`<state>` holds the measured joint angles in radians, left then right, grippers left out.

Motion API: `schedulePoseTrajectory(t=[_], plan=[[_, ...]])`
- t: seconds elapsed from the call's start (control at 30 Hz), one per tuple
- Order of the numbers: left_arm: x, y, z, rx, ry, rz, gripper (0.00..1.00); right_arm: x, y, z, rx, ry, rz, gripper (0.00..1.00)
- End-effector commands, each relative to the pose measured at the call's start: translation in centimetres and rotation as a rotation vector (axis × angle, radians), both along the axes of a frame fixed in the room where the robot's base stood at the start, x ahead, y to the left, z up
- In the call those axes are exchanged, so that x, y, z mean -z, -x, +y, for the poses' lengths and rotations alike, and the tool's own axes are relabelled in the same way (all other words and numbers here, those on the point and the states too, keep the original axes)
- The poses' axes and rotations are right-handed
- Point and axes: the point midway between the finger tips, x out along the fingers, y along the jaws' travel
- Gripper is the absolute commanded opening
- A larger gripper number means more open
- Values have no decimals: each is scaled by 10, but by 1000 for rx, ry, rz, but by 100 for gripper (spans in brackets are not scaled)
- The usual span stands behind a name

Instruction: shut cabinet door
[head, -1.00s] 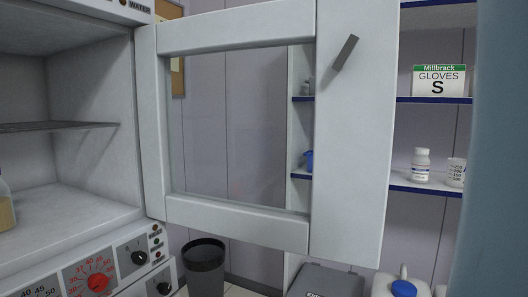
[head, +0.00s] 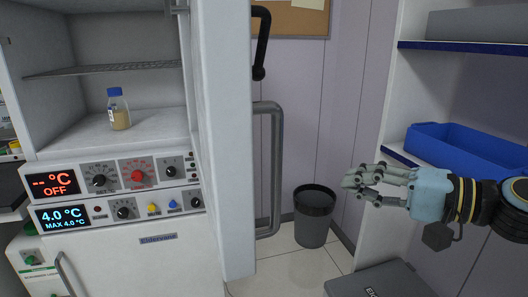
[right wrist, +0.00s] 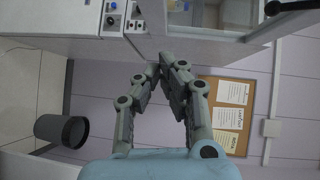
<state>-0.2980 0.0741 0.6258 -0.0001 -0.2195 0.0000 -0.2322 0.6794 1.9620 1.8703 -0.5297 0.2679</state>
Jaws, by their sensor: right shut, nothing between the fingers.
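The white cabinet door (head: 222,150) stands open and shows nearly edge-on in the head view. A black handle (head: 260,45) and a long grey handle (head: 272,170) stick out on its right side. The open cabinet interior (head: 85,135) is left of the door. In the right wrist view, a glazed part of the door (right wrist: 215,14) shows at the top. My right gripper (head: 358,183) is shut and empty, to the right of the door and apart from it. Its fingertips (right wrist: 166,66) meet in the right wrist view. My left gripper is not in view.
A blue-capped bottle (head: 119,112) stands inside the cabinet. A black bin (head: 313,215) stands on the floor between door and shelves. A blue tray (head: 465,150) is on the right shelf. A grey box (head: 375,282) is at the bottom. A cork board (right wrist: 228,110) hangs on the wall.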

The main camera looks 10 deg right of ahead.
Motion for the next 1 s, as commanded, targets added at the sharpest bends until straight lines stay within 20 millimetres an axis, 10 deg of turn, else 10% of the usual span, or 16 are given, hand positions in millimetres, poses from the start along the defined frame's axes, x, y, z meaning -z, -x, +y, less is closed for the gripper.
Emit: schedulePoseTrajectory(t=[0.2, 1.0], plan=[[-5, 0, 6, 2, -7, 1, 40, -68, 21, 35, -128, -135, -30, 0], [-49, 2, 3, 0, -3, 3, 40, -73, -40, 135, -132, -145, -28, 0]])
